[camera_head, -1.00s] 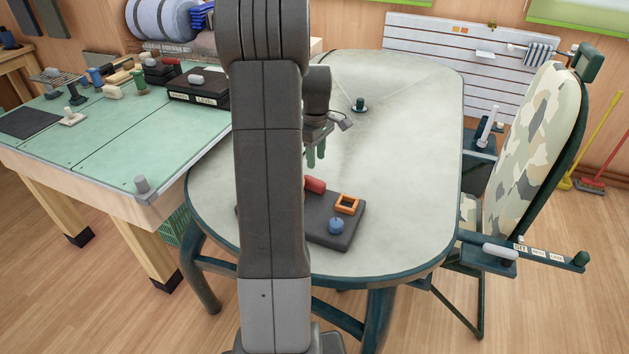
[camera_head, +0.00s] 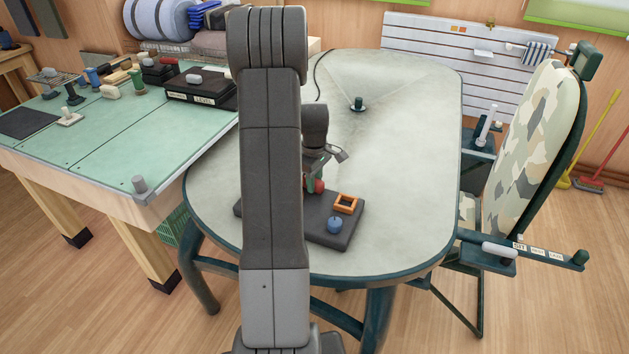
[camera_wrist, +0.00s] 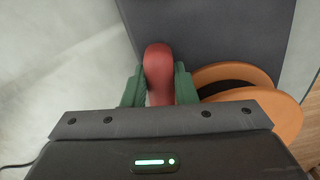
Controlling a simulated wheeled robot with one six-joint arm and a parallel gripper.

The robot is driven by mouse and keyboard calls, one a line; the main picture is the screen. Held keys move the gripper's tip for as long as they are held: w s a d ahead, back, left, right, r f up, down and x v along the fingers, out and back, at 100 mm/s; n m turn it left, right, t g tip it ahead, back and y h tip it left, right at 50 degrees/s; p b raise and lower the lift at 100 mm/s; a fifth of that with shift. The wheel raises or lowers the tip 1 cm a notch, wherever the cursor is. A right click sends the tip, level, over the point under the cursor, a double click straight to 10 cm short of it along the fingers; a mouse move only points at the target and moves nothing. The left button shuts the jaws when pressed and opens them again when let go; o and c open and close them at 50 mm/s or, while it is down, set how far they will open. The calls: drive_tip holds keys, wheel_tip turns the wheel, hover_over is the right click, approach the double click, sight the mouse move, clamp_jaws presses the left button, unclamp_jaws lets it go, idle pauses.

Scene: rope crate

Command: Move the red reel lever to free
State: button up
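The red reel lever (camera_wrist: 158,75) is a rounded red piece on a dark grey base (camera_head: 328,233) on the table. In the wrist view it lies between the two green fingers of my gripper (camera_wrist: 159,88). The fingers stand close on both sides of it; whether they press on it I cannot tell. In the head view my gripper (camera_head: 314,184) is down at the lever, whose red end shows beside the fingers. My arm hides part of the base. I see no readable "free" mark on it.
An orange square frame (camera_head: 346,195) and a blue knob (camera_head: 335,225) sit on the same base, right of the lever. A small dark green peg (camera_head: 358,104) stands farther back on the table (camera_head: 410,150). The table's right side is clear.

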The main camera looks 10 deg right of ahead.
drive_tip(key=shift+c, duration=1.2)
drive_tip(key=shift+m, duration=0.3)
drive_tip(key=m, duration=0.3)
drive_tip(key=shift+w+d+m, duration=0.2)
drive_tip(key=shift+d+m, duration=0.05)
drive_tip(key=shift+m, duration=0.05)
drive_tip(key=m, duration=0.3)
drive_tip(key=shift+d+m, duration=0.25)
drive_tip(key=shift+m, duration=0.05)
drive_tip(key=m, duration=0.4)
drive_tip(key=shift+d, duration=0.3)
drive_tip(key=shift+d+m, duration=0.2)
drive_tip(key=shift+m, duration=1.9)
drive_tip(key=o, duration=0.7)
